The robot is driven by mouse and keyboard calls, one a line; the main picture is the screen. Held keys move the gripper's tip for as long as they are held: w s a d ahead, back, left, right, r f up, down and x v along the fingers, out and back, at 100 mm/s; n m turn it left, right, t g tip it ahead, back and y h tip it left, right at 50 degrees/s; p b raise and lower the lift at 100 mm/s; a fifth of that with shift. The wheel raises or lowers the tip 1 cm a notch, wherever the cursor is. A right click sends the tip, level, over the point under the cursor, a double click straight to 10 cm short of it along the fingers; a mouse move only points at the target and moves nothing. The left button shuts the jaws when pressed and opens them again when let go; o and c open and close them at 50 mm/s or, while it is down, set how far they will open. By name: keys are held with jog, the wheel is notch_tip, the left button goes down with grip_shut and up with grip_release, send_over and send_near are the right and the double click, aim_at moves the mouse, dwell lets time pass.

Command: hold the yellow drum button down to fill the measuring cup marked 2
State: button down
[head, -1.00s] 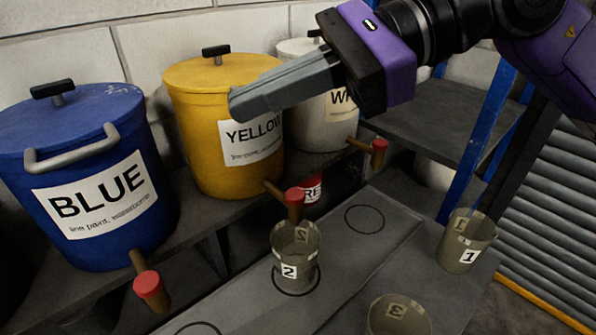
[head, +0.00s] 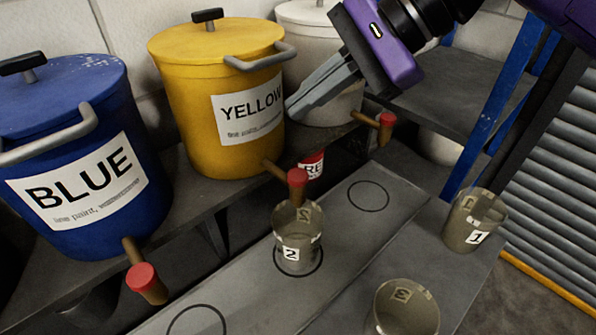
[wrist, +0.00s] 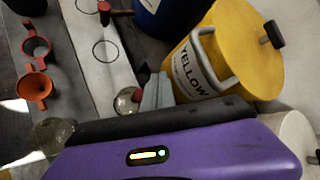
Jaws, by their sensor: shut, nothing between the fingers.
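The yellow drum (head: 222,100), labelled YELLOW, stands on the shelf between the blue and white drums. Its spout ends in a red button (head: 297,177) at the front. The measuring cup marked 2 (head: 297,238) stands upright under that spout, on a ringed spot of the bench; I cannot tell its contents. My gripper (head: 292,108) is shut and empty. In the head view its fingertips are beside the right edge of the YELLOW label, above the red button and apart from it. In the wrist view the yellow drum (wrist: 235,45) is close to the fingers.
The blue drum (head: 75,150) with its own red button (head: 141,276) is at left, the white drum (head: 335,105) behind my gripper. Cup 1 (head: 472,220) and cup 3 (head: 405,308) stand on the right. A blue post (head: 500,110) rises at right. An empty ring (head: 368,196) lies beside cup 2.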

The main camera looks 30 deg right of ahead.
jog(key=b, duration=0.4)
send_over(305, 175)
notch_tip(305, 175, down, 8)
jog(key=shift+r, duration=0.25)
jog(key=shift+f+b, duration=0.6)
jog(key=shift+b, duration=0.2)
jog(key=shift+f+b, duration=0.85)
jog(key=shift+b, duration=0.65)
dwell(4.6)
